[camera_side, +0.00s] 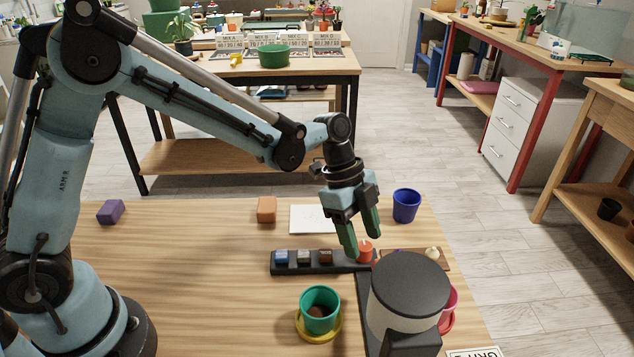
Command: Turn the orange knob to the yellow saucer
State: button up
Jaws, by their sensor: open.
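The orange knob (365,251) stands near the right end of a dark strip on the wooden table, partly behind a large grey cylinder. My gripper (362,244) is open and points down at the knob, with its green fingers apart. One finger comes down at the knob's left, the other is behind it to the right. I cannot tell whether either finger touches it. The yellow saucer (318,340) lies at the front of the table under a teal pot (319,302) with dark soil in it.
The dark strip (282,267) carries blue, grey and brown blocks. The grey cylinder (408,300) blocks the view right of the saucer. A blue pot (406,206), white card (306,220), orange block (266,210) and purple block (110,212) stand farther back. The table's left middle is clear.

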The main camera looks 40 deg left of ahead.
jog(key=shift+d+f, duration=0.25)
jog(key=shift+f, duration=0.35)
jog(key=c, duration=1)
jog(key=shift+c, duration=0.2)
jog(key=shift+n, duration=0.3)
jog(key=n+t, duration=0.2)
jog(key=n, duration=0.2)
jog(key=shift+s+n, duration=0.15)
jog(key=shift+n, duration=0.15)
jog(key=shift+s+d+n+t+y, duration=0.1)
jog(key=shift+n+t+y, duration=0.25)
jog(key=shift+n, duration=0.75)
jog(key=shift+n+t+y, duration=0.25)
jog(key=shift+n+y, duration=0.1)
jog(key=shift+n, duration=0.75)
